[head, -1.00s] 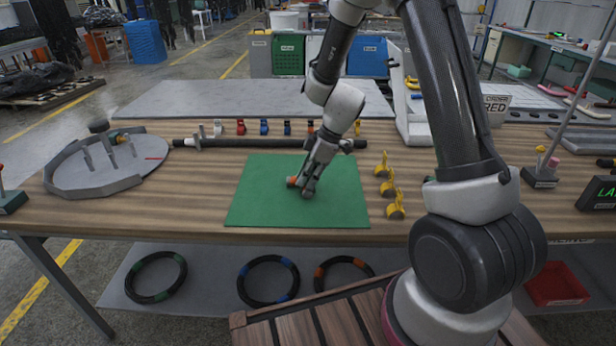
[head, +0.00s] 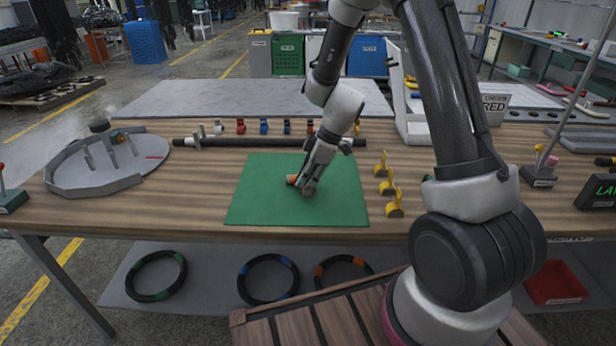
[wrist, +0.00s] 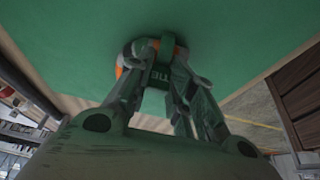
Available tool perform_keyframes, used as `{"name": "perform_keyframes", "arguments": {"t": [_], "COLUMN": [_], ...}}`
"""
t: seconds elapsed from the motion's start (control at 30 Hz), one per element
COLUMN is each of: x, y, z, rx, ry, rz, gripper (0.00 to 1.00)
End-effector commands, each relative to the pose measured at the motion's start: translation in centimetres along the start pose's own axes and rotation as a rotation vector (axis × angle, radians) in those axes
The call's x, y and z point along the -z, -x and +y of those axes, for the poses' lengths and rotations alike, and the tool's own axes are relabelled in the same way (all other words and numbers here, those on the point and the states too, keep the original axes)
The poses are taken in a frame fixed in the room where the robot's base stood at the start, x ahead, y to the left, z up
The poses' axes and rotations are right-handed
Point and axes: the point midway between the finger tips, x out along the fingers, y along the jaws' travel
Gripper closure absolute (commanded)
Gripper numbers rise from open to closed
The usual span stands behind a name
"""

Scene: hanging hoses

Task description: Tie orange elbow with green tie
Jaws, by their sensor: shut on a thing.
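The orange elbow (head: 292,181) lies on the green mat (head: 255,205), mostly hidden by my gripper (head: 305,189) in the head view. In the wrist view a strip of the orange elbow (wrist: 120,68) shows beyond my fingertips (wrist: 160,85). The green tie (wrist: 167,46) is a dark green piece with a lettered tab, between my fingers and against the elbow. My gripper is shut on the tie and points down at the mat. I cannot tell whether the tie goes around the elbow.
Several yellow clips (head: 388,188) stand right of the mat. A long black bar (head: 240,143) lies behind it, with small coloured pieces (head: 264,127) beyond. A round grey fixture (head: 105,160) is at the left. Black rings (head: 268,280) lie on the lower shelf.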

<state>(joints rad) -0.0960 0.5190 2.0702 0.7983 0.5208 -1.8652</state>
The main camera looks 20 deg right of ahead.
Motion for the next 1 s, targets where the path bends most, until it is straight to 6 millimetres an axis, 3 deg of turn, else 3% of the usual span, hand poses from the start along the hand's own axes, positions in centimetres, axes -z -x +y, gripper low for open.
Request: {"name": "perform_keyframes", "arguments": {"t": [0.03,0.17,0.2,0.33,0.77,0.87,1.0], "x": [-0.7,-0.7,-0.7,-0.7,-0.7,-0.5,-0.4], "y": [-0.8,-0.8,-0.8,-0.8,-0.4,0.7,3.6], "z": [-0.4,-0.4,-0.4,-0.4,-0.4,-0.3,-0.1], "rx": [0.011,0.01,0.01,0.011,0.012,0.008,0.004], "ry": [-0.006,-0.006,-0.006,-0.006,-0.007,-0.007,-0.004], "rz": [-0.013,-0.013,-0.013,-0.013,-0.011,-0.008,-0.007], "gripper": [1.0,1.0,0.75,0.52,0.52,0.52,0.52]}}
